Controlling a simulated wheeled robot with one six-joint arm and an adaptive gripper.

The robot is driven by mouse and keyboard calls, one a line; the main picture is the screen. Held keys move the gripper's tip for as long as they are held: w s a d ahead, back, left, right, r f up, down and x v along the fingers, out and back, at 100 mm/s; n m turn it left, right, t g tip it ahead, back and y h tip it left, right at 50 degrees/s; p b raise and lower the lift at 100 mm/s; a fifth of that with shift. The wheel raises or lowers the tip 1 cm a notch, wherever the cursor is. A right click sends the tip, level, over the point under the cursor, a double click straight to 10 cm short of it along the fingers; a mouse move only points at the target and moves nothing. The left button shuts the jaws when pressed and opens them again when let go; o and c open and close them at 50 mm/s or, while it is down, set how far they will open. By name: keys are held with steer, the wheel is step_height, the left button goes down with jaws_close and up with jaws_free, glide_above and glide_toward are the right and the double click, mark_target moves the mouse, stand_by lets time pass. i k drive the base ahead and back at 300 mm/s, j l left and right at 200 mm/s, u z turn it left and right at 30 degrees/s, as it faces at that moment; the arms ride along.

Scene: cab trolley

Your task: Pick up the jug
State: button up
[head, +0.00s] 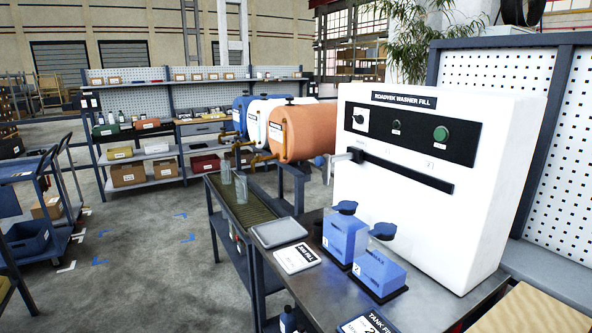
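Two clear vessels that look like jugs stand upright on a long green slatted tray (262,212), below the taps of the barrels. The left clear jug (225,171) is slightly farther away than the right clear jug (241,188). I cannot tell which of them is the jug meant, or whether either holds liquid. My gripper is not in view.
Orange (305,130), white and blue barrels lie behind the tray. Two blue containers (380,272) with dark caps stand on the metal bench (420,305) before a white washer-fill machine (440,220). A grey pad (279,232) lies nearby. The left floor (150,250) is open, with blue carts beyond.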

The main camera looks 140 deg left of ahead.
mark_target(224, 165)
steer(key=u, duration=4.65)
steer(key=i+j+z, duration=0.15)
steer(key=i+j, duration=0.4)
steer(key=i+j+z, duration=0.15)
steer(key=i+j, duration=0.35)
steer(key=j, duration=0.15)
steer(key=i+l, duration=0.15)
steer(key=i, duration=0.35)
